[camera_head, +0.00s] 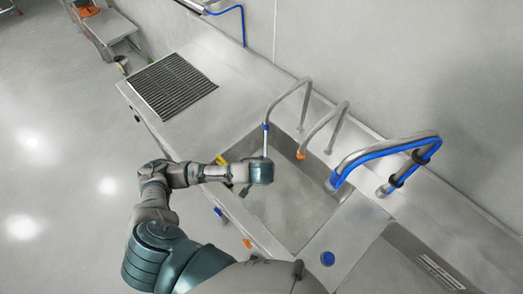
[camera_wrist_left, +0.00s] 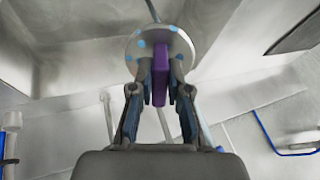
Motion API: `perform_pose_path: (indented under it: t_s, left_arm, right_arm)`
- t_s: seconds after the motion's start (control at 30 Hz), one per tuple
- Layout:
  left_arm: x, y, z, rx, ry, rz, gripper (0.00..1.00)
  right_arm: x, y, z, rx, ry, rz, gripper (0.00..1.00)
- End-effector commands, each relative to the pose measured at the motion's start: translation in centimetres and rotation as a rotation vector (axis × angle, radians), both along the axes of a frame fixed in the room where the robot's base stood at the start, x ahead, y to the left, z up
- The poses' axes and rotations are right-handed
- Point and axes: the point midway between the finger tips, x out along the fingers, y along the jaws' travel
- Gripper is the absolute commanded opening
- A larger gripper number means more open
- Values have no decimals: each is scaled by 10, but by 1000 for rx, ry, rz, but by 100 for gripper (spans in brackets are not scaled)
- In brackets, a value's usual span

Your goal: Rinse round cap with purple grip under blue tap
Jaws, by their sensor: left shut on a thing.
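My left gripper (camera_head: 262,172) is over the sink basin (camera_head: 300,205), under the blue-tipped tap (camera_head: 266,126). In the left wrist view my left gripper (camera_wrist_left: 160,85) is shut on the purple grip (camera_wrist_left: 161,78) of the round cap (camera_wrist_left: 178,45). The cap is a pale disc with light blue spots on its face. A thin grey line, which looks like a water stream, runs down from the tap to the gripper in the head view. It meets the cap's upper edge in the wrist view. In the head view I cannot make out the cap. My right gripper is not in view.
An orange-tipped tap (camera_head: 300,154) stands right of the blue-tipped one. A thick blue-hosed pipe (camera_head: 385,150) is further right. A dark drain grate (camera_head: 172,84) lies at the counter's left end. Bare counter (camera_head: 215,115) lies between grate and basin.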

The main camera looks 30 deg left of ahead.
Motion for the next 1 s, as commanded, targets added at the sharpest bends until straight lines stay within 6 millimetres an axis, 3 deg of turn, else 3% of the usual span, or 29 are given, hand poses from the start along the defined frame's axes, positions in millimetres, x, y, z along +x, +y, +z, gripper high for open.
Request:
perform_pose_path:
  t_s: [0.43, 1.0]
  left_arm:
    - [-2, -1, 3, 0, -2, -1, 0]
    - [-42, -22, 38, -1, -1, -1, 0]
  right_arm:
    - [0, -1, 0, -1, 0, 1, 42]
    - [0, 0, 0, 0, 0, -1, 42]
